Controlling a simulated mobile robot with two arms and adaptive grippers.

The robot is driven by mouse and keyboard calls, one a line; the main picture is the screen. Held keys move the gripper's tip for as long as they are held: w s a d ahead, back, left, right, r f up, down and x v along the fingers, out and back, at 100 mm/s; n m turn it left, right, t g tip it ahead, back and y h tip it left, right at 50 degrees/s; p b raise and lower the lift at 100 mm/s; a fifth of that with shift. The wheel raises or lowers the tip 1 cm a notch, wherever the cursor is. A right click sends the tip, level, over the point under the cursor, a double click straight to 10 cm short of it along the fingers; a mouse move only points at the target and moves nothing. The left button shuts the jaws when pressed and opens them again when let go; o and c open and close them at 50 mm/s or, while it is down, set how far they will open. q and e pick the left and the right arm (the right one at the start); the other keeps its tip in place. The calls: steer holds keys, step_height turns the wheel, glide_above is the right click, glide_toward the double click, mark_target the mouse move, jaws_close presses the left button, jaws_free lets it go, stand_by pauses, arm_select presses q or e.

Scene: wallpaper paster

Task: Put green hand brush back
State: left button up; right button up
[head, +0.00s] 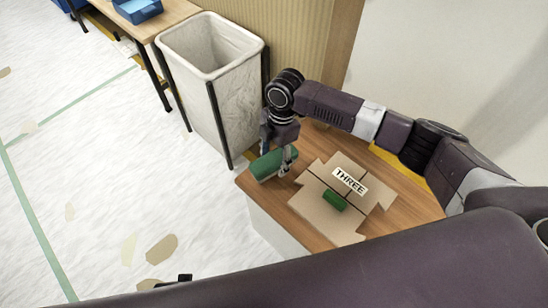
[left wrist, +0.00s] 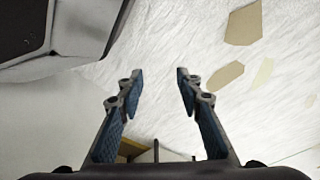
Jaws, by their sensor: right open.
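A larger green object (head: 267,166), which looks like the green hand brush, lies at the left corner of the wooden table. My right gripper (head: 275,163) points down over it with its fingers apart, one finger in front of its right end. I cannot tell whether they touch it. In the left wrist view my left gripper (left wrist: 157,80) is open and empty, above the pale floor.
The wooden table (head: 407,208) bears the flattened cardboard (head: 318,222). A white bin (head: 232,105) in a dark frame stands just behind it. Another table with a blue tray (head: 138,10) is at the top left. The floor at left is open, with scattered brown scraps (head: 161,248).

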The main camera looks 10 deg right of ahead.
mark_target(277, 155)
arm_select(q)
step_height(277, 155, up, 3)
steer(key=w+b, duration=0.1)
steer(key=w, duration=0.1)
arm_select(e)
steer(key=shift+f, duration=0.15)
steer(key=r, duration=0.2)
steer(key=r+p, duration=0.1)
steer(key=r, duration=0.2)
steer(key=d+r, duration=0.1)
steer(key=r, duration=0.2)
steer(key=shift+w+p, duration=0.4)
arm_select(q)
steer(key=s+f, duration=0.1)
steer(key=f, duration=0.1)
steer(key=s+f, duration=0.2)
steer(key=shift+f, duration=0.1)
arm_select(e)
steer(key=shift+f, duration=0.1)
